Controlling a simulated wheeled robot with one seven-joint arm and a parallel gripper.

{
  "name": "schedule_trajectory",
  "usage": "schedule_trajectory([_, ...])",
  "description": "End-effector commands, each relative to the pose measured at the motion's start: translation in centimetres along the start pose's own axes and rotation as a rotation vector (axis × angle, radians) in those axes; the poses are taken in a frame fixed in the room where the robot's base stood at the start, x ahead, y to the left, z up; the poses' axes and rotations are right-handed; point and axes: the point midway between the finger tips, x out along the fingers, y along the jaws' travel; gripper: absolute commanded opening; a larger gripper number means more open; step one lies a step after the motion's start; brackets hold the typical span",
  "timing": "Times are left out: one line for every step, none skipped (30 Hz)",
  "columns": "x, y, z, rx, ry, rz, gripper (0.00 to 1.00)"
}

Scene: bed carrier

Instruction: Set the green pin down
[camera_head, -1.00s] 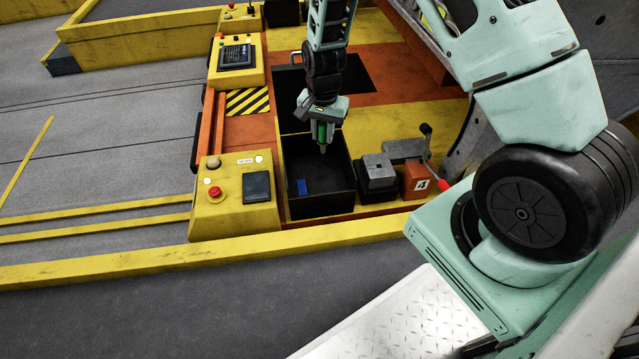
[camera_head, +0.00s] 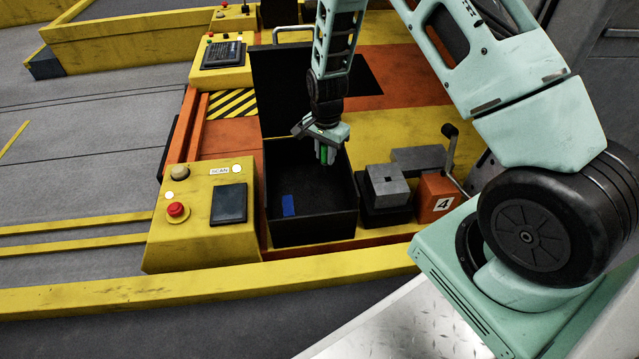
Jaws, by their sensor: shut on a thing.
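The green pin (camera_head: 331,155) is held upright between the fingers of my gripper (camera_head: 327,154). Only part of the pin shows; the fingers hide the rest. My gripper is shut on it and points down over the back right part of an open black box (camera_head: 312,228). A small blue piece (camera_head: 288,205) is on the inside of the box at the lower left. I cannot tell whether the pin's lower end touches the box floor.
A yellow control panel (camera_head: 197,246) with a red button stands left of the box. Right of it are a grey block (camera_head: 387,186) on a black base and an orange block (camera_head: 436,195) marked 4 with a lever. A black lid (camera_head: 283,85) stands open behind.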

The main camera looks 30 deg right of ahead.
Motion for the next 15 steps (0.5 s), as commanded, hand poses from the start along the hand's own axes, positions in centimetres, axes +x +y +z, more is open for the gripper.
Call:
schedule_trajectory([1.7, 0.1, 0.0, 0.0, -0.001, 0.001, 0.0])
schedule_trajectory([2.3, 0.1, 0.0, 0.001, -0.001, 0.001, 0.0])
schedule_trajectory([3.1, 0.1, 0.0, 0.001, -0.001, 0.002, 0.0])
schedule_trajectory([3.6, 0.1, 0.0, 0.002, -0.001, 0.002, 0.0])
schedule_trajectory([4.0, 0.1, 0.0, 0.002, -0.001, 0.002, 0.0])
schedule_trajectory([4.3, 0.0, 0.0, 0.001, -0.001, 0.001, 0.0])
schedule_trajectory([4.5, 0.0, 0.0, 0.001, -0.001, 0.001, 0.0])
schedule_trajectory([4.7, 0.0, 0.0, 0.001, -0.001, 0.001, 0.0])
schedule_trajectory([4.9, 0.0, 0.0, 0.001, -0.001, 0.0, 0.0])
schedule_trajectory([5.2, 0.0, 0.0, 0.0, -0.001, 0.0, 0.0])
schedule_trajectory([5.5, 0.0, 0.0, 0.0, -0.001, 0.0, 0.0])
schedule_trajectory([6.1, 0.0, 0.0, -0.001, -0.001, 0.0, 0.0])
schedule_trajectory([6.6, 0.0, 0.0, -0.001, -0.001, 0.0, 0.0])
schedule_trajectory([7.0, 0.0, 0.0, -0.001, -0.001, 0.0, 0.0])
schedule_trajectory([7.6, 0.0, 0.0, -0.001, -0.001, 0.0, 0.0])
